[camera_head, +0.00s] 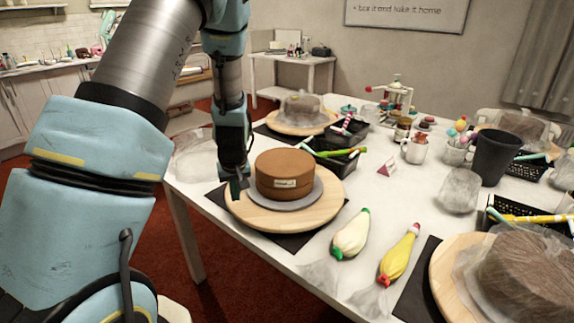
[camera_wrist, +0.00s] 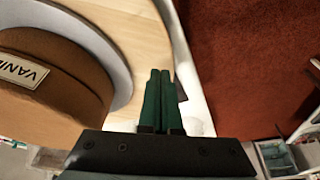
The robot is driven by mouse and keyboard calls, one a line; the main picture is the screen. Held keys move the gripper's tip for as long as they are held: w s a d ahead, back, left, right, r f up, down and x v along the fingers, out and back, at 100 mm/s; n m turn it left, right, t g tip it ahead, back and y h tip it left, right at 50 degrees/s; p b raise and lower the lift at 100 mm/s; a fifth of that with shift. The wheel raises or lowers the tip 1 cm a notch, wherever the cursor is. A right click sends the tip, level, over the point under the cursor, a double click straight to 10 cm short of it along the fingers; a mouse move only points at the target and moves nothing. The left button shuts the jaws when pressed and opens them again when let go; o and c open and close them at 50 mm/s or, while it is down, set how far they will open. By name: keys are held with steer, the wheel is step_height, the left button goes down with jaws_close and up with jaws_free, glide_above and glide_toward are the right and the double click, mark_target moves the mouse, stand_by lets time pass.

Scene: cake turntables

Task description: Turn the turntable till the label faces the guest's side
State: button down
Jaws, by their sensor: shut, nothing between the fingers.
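A round wooden turntable (camera_head: 270,222) sits on a dark mat near the table's left edge. On it is a grey disc (camera_head: 292,203) bearing a brown cake (camera_head: 275,164). The cake's pale label (camera_head: 286,184) is on its side, facing the front of the head view; in the wrist view the label (camera_wrist: 18,70) shows letters starting "VANI". My gripper (camera_head: 238,190) is at the turntable's left rim, pointing down. Its green fingers (camera_wrist: 160,75) are shut and empty, beside the wooden rim (camera_wrist: 150,50). I cannot tell whether they touch it.
Two piping bags, white (camera_head: 350,235) and yellow (camera_head: 398,255), lie at front right. A black tray (camera_head: 335,165) is behind the cake. Other wrapped cakes (camera_head: 530,270) stand at right and back. Red carpet lies left.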

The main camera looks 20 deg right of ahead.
steer(key=p, duration=0.2)
glide_toward(267, 222)
steer(key=w+a+f, duration=0.3)
steer(key=shift+w+a+f, duration=0.2)
steer(key=shift+a+f, duration=0.05)
steer(key=shift+a, duration=0.05)
steer(key=s+d+p, duration=0.1)
steer(key=d, duration=0.2)
steer(key=s+d+p, duration=0.1)
steer(key=d+p, duration=0.1)
steer(key=d, duration=0.1)
steer(key=s+d+p, duration=0.1)
steer(key=s+d, duration=0.1)
steer(key=d, duration=0.1)
steer(key=shift+d+p, duration=0.1)
steer(key=shift+p, duration=0.25)
steer(key=shift+d+f, duration=0.1)
steer(key=shift+f+b, duration=1.2)
steer(key=shift+f, duration=0.3)
steer(key=shift+r, duration=0.1)
steer(key=shift+w+a+b, duration=0.3)
steer(key=shift+w+a, duration=0.1)
steer(key=shift+a, duration=0.55)
steer(key=shift+w+a+b, duration=0.3)
steer(key=shift+w+a, duration=0.15)
steer(key=shift+a, duration=0.5)
steer(key=shift+w+a+b, duration=0.3)
steer(key=shift+w+a, duration=0.1)
steer(key=shift+a, duration=0.55)
